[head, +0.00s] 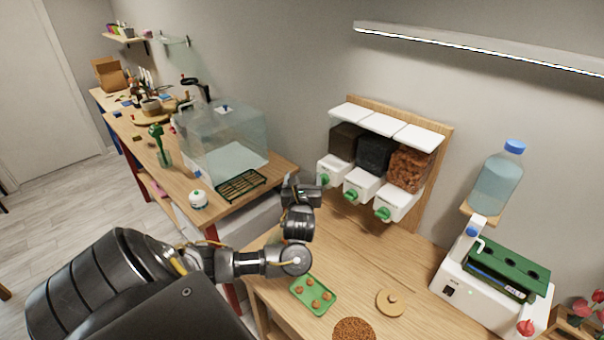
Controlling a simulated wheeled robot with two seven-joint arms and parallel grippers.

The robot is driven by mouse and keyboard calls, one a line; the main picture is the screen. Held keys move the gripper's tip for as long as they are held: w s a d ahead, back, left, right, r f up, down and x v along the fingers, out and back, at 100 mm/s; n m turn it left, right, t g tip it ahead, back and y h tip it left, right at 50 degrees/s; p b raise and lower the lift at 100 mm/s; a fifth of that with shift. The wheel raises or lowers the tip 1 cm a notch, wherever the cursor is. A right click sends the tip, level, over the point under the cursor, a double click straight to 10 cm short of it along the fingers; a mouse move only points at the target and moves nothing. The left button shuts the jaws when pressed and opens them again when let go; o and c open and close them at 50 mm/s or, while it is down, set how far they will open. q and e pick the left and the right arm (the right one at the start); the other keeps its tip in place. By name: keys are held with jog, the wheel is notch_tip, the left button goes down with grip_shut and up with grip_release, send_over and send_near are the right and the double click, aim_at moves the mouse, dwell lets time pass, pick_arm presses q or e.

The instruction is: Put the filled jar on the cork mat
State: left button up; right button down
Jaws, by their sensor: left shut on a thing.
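My left gripper (308,192) is at the left of the dispensers, near the back of the wooden bench. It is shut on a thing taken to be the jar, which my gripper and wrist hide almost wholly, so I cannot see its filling. The cork mat (355,330) is a round, speckled brown disc at the bottom edge of the head view, partly cut off. It looks bare and is well apart from my left gripper. My right gripper is not in view.
Three dispensers with green knobs (383,213) hang on a wooden board. A green tray (313,294) with small brown balls and a round wooden lid (391,303) lie near the mat. A white machine (464,297) stands right. A clear tank (212,140) stands left.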

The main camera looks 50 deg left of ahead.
pick_arm(q)
jog(key=shift+r+p, duration=0.3)
jog(key=shift+r, duration=0.5)
jog(key=shift+d+f, duration=0.1)
